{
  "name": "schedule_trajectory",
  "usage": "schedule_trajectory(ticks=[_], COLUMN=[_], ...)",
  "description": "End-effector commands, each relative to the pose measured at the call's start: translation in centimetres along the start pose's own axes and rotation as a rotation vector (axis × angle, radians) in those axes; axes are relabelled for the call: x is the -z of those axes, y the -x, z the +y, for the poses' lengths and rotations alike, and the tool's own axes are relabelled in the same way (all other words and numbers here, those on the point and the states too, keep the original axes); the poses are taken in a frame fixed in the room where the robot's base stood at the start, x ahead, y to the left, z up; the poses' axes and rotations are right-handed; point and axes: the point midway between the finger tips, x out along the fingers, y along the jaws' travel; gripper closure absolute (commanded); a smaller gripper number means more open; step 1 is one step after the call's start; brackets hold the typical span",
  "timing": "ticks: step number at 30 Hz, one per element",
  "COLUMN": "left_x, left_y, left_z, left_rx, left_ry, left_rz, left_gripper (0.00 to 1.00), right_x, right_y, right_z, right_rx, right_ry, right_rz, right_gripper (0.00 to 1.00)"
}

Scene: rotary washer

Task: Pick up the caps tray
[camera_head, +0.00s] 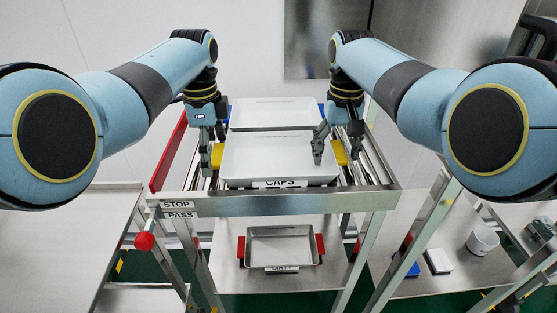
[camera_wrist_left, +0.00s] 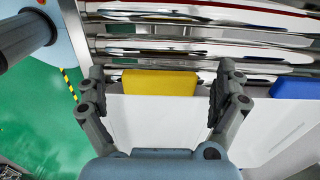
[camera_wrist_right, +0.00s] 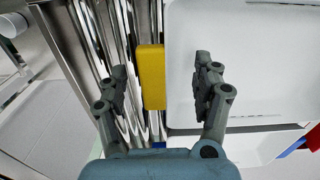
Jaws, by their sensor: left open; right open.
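The caps tray (camera_head: 280,160) is a white box with a CAPS label on its front, resting on the rack's metal rollers. It has a yellow handle on each side. My left gripper (camera_head: 211,160) is open at the tray's left side. In the left wrist view, the yellow left handle (camera_wrist_left: 159,83) lies between the open fingers (camera_wrist_left: 158,85). My right gripper (camera_head: 338,150) is open at the tray's right side. In the right wrist view, the yellow right handle (camera_wrist_right: 151,77) lies between the open fingers (camera_wrist_right: 160,75), nearer the left one. Neither gripper is closed on a handle.
A second white tray (camera_head: 272,113) with blue handles stands behind. Below, a metal tray (camera_head: 282,246) with red handles sits on a lower shelf. A red-knobbed lever (camera_head: 145,241) is at the rack's left, by STOP and PASS labels. A white cup (camera_head: 482,240) stands at right.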

Motion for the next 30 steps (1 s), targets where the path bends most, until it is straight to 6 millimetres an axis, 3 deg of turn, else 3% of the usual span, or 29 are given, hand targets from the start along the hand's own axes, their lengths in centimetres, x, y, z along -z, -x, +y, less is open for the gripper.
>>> schedule_trajectory(ticks=[6, 16, 30], left_x=[0.0, 0.0, 0.0], left_y=[-1.8, -2.0, -2.0], left_z=[0.0, 0.0, 0.0], left_rx=[-0.001, 0.001, 0.001], left_ry=[0.000, 0.000, 0.000], left_rz=[0.000, 0.001, 0.000], left_gripper=[0.00, 0.00, 0.61], right_x=[0.0, 0.0, 0.0], right_y=[-1.8, -2.0, -2.0], right_z=[0.0, 0.0, 0.1], right_rx=[0.000, 0.000, -0.001], right_ry=[0.000, 0.000, -0.001], right_rz=[0.000, 0.001, 0.001], right_gripper=[0.33, 0.33, 0.95])
